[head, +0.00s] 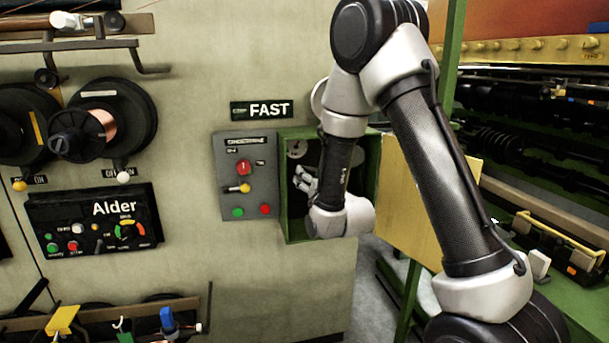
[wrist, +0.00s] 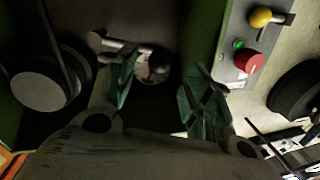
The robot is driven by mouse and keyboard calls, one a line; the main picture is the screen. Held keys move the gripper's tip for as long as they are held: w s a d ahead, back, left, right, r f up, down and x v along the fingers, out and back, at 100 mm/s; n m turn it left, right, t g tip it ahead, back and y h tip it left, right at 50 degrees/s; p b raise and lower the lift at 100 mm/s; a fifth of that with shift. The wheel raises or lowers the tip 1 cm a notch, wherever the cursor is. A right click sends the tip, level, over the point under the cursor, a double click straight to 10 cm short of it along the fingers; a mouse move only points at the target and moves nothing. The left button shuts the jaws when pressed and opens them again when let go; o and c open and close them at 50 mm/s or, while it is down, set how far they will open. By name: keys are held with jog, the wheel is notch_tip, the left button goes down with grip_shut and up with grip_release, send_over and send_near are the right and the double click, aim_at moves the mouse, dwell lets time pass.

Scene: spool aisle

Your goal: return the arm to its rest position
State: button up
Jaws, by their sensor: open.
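My arm reaches down in front of an open green box on the wall in the head view. Its wrist joint is at the box's lower right edge, and my gripper is mostly hidden there. In the wrist view my gripper (wrist: 163,68) is open, with its two greenish fingers spread apart. No held object shows between them. Whether a finger touches the lever I cannot tell.
A grey control panel (head: 232,200) with a yellow-tipped lever (head: 238,188) adjoins the box's left side. A yellow panel (head: 425,190) stands on the right, behind my arm. Spools (head: 118,110) and an Alder panel (head: 90,222) are at the left. Machinery fills the right.

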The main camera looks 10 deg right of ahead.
jog(key=shift+s+d, duration=0.15)
jog(key=shift+s, duration=0.8)
